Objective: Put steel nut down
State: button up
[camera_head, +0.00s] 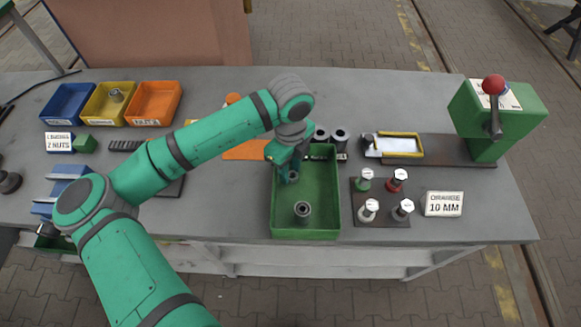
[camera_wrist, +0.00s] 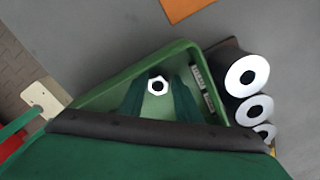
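My gripper (camera_head: 291,172) points down into the far end of the green tray (camera_head: 276,215). In the wrist view, a pale hexagonal steel nut (camera_wrist: 158,86) with a dark hole lies between the two dark green fingertips (camera_wrist: 159,92). A narrow strip of tray green shows on each side of it, so the fingers look open around the nut and apart from it. In the head view the gripper partly hides this nut. Another steel nut (camera_head: 302,209) stands in the near half of the tray.
Black cylinders with pale tops (camera_head: 340,137) stand close beside the tray's far right side. A dark plate with several capped pieces (camera_head: 380,216) and an "ORANGE 10 MM" sign (camera_head: 444,204) lie to the right. Blue, yellow and orange bins (camera_head: 154,103) stand at the left back.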

jog(key=shift+s+a+r, duration=0.1)
jog(key=shift+a+r, duration=0.05)
jog(key=shift+r, duration=0.05)
notch_tip(320, 180, up, 12)
dwell(0.4)
jog(key=shift+f, duration=0.1)
dwell(0.4)
